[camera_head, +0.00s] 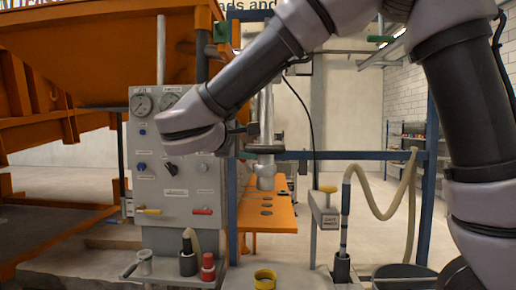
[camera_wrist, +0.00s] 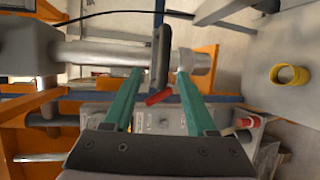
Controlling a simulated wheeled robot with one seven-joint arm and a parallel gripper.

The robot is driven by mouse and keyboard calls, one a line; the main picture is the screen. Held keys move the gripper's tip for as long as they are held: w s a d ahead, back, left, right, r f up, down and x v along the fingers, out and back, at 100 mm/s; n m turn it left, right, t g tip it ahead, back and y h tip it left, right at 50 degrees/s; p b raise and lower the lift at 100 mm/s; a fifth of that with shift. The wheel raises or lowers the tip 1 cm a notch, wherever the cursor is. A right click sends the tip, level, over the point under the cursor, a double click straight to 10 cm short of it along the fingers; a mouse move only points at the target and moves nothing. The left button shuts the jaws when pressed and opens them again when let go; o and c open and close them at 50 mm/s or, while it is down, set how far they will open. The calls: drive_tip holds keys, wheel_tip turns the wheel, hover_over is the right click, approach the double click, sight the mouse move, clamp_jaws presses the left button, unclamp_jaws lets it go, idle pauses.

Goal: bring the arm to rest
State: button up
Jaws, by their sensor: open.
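My gripper (camera_wrist: 160,72) shows in the wrist view with its two green fingers spread apart. A dark flat handle (camera_wrist: 162,52) shows in the gap between the fingertips, and a red piece (camera_wrist: 158,97) shows below it. I cannot tell whether a finger touches the handle; nothing is clamped. In the head view my arm reaches from the right across the top to the front of the grey gauge panel (camera_head: 175,190). My wrist covers part of that panel, and the fingers are mostly hidden there. A metal pipe with a nozzle (camera_head: 265,172) stands just right of my wrist.
The orange tilting bed (camera_head: 90,50) fills the upper left. A blue frame rail (camera_head: 350,155) crosses behind. A yellow ring (camera_head: 265,279) sits on a grey surface at the front, also in the wrist view (camera_wrist: 290,75). A beige hose (camera_head: 385,213) hangs right of centre.

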drive_tip(key=shift+v, duration=0.85)
drive_tip(key=d+f+m+g, duration=0.2)
drive_tip(key=d+m+g, duration=0.15)
drive_tip(key=d, duration=0.65)
drive_tip(key=d+f+m+g, duration=0.2)
drive_tip(key=d+g, duration=0.2)
drive_tip(key=d, duration=0.6)
drive_tip(key=s+d+f+m+y, duration=0.1)
drive_tip(key=s+d+m+y, duration=0.7)
drive_tip(key=m, duration=0.4)
drive_tip(key=shift+s+d+m+y, duration=0.35)
drive_tip(key=shift+s+d, duration=0.4)
drive_tip(key=shift+s, duration=0.15)
